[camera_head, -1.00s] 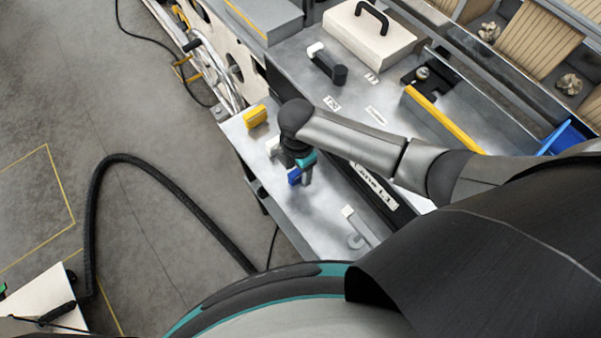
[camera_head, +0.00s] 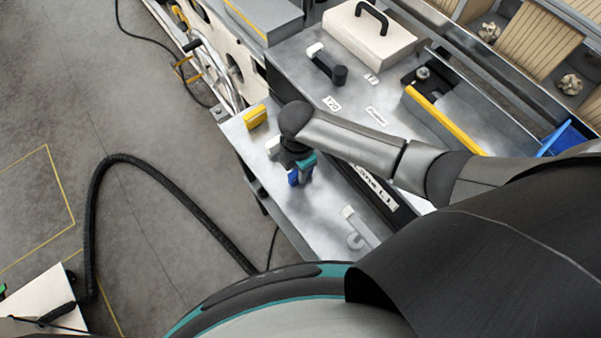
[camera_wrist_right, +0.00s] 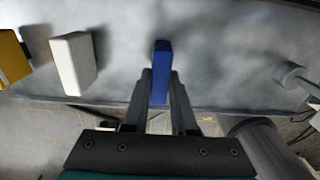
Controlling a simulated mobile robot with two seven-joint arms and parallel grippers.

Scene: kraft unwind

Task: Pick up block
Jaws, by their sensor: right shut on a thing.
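The blue block (camera_head: 293,178) is on the metal shelf below my right gripper (camera_head: 300,177), partly hidden by it in the head view. In the right wrist view the blue block (camera_wrist_right: 161,72) stands between the fingertips of my right gripper (camera_wrist_right: 161,86), which is shut on it. I cannot tell whether the block touches the shelf. A white block (camera_wrist_right: 74,63) and a yellow block (camera_wrist_right: 12,58) stand to its left there. In the head view the yellow block (camera_head: 255,116) is near the shelf's far left end and the white block (camera_head: 273,147) is partly hidden by my wrist. My left gripper is not in view.
The metal shelf (camera_head: 326,222) has bare room in front of the gripper. A grey hooked tool (camera_head: 354,225) lies to the right. A labelled dark rail (camera_head: 390,198) runs behind the shelf. A black hose (camera_head: 92,205) lies on the floor at left.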

